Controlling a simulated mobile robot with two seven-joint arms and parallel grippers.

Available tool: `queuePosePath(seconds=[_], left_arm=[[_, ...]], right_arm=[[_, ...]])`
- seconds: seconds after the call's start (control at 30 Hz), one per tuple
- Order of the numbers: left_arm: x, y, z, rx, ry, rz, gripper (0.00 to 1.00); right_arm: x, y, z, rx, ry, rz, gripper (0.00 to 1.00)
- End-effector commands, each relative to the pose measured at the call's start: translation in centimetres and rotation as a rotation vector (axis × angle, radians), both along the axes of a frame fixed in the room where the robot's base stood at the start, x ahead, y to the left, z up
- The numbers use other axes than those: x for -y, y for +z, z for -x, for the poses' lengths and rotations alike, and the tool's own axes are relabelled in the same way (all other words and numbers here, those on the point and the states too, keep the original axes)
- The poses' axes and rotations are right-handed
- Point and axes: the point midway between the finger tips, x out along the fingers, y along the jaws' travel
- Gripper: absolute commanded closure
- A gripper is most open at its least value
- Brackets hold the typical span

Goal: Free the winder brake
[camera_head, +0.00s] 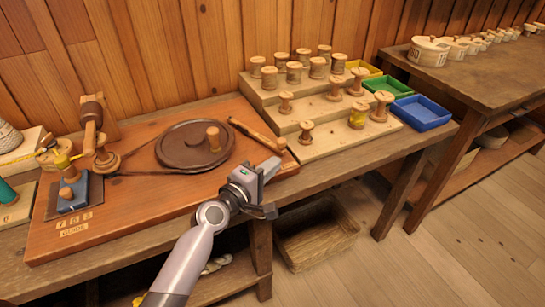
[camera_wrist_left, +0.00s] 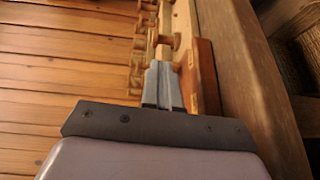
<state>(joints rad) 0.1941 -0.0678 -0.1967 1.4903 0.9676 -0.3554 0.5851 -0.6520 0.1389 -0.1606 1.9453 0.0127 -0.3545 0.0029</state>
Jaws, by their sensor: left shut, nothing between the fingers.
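The winder sits on a reddish wooden board (camera_head: 130,205) on the bench. It has a dark round wheel (camera_head: 180,147) with an upright wooden knob (camera_head: 213,138), and a belt runs left to a small pulley (camera_head: 106,161). A wooden bar (camera_head: 254,134), which looks like the brake lever, lies slantwise right of the wheel, with a small reddish piece at its near end. My left gripper (camera_head: 270,168) is shut and empty over the board's front right corner, just nearer than the bar's end. Its closed fingers (camera_wrist_left: 163,85) show in the left wrist view. I cannot tell whether they touch anything.
A stepped rack (camera_head: 340,130) of wooden spools stands right of the board, with yellow, green (camera_head: 388,87) and blue trays (camera_head: 420,113) beside it. A blue block (camera_head: 74,192) with a wooden knob is at the left. A crate (camera_head: 315,235) stands below the bench.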

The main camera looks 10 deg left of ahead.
Motion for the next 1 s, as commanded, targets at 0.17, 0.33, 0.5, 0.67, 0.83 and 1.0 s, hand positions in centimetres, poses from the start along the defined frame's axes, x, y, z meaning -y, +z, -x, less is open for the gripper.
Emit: queuePosePath(seconds=[0.17,0.33,0.5,0.67,0.83,1.0], left_arm=[[-0.5,0.6,3.2,-0.001,0.000,-0.002,1.00],[-0.9,0.7,5.8,-0.001,0.000,0.000,1.00],[-1.1,0.6,7.4,0.000,0.001,-0.001,1.00],[-1.2,0.7,7.9,0.001,0.001,0.000,1.00],[-1.2,0.6,8.0,0.001,0.001,0.000,1.00],[-1.2,0.7,7.9,0.001,0.001,0.000,1.00]], right_arm=[[0.0,2.0,-0.2,0.006,0.000,0.000,0.57],[0.0,2.7,-0.2,0.007,0.000,0.000,0.57],[0.0,3.0,-0.2,0.008,-0.001,0.000,0.57],[0.1,3.1,-0.2,0.008,-0.001,0.000,0.57],[0.1,3.1,-0.2,0.008,-0.001,0.000,0.57],[0.1,3.1,-0.2,0.008,-0.001,0.000,0.57]])
